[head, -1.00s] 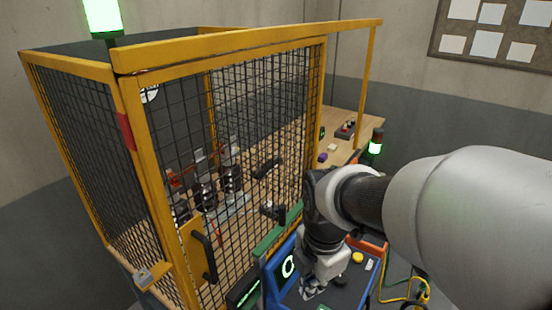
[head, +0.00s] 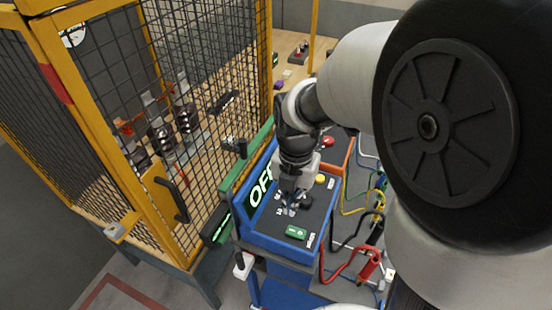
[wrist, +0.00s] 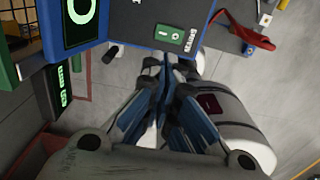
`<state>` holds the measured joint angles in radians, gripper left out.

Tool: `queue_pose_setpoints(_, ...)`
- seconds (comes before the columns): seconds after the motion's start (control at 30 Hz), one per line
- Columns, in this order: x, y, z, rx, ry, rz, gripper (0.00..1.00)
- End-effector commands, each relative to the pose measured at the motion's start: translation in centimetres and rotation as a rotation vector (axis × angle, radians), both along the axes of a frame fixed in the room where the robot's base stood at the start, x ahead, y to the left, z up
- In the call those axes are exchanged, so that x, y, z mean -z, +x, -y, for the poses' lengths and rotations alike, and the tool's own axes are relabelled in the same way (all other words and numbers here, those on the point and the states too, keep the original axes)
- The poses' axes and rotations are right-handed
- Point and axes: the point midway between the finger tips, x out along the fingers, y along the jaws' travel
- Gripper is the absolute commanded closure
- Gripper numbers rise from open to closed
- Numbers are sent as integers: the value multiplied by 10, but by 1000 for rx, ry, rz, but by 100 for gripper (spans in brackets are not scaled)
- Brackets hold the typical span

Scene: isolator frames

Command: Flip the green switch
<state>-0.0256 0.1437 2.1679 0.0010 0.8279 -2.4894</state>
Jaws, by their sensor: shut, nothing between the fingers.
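The green switch (head: 297,232) is a small rocker on the dark top of a blue-framed control panel (head: 272,243), near its front edge. In the wrist view the green switch (wrist: 169,36) shows white marks, with a small label beside it. My gripper (head: 289,209) points down over the panel, just behind the switch in the head view, and looks apart from it. In the wrist view my gripper (wrist: 166,62) is shut and empty, its fingertips just below the switch in the picture. The panel's upright display (head: 262,187) reads OFF.
A yellow button (head: 320,179) and a black knob stand on the panel near my gripper. A yellow mesh cage (head: 205,90) with a black door handle (head: 172,199) stands at the left. Cables and a red tool (head: 368,266) hang at the right.

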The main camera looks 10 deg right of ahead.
Motion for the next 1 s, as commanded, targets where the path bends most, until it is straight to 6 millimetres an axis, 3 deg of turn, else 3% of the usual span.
queue_pose_setpoints(0.5, 106, -2, 0, 1, 0, -6, 100)
queue_pose_setpoints(0.7, 125, -1, 0, 1, 0, -3, 100)
queue_pose_setpoints(1.0, 128, 0, 0, 1, 0, -1, 100)
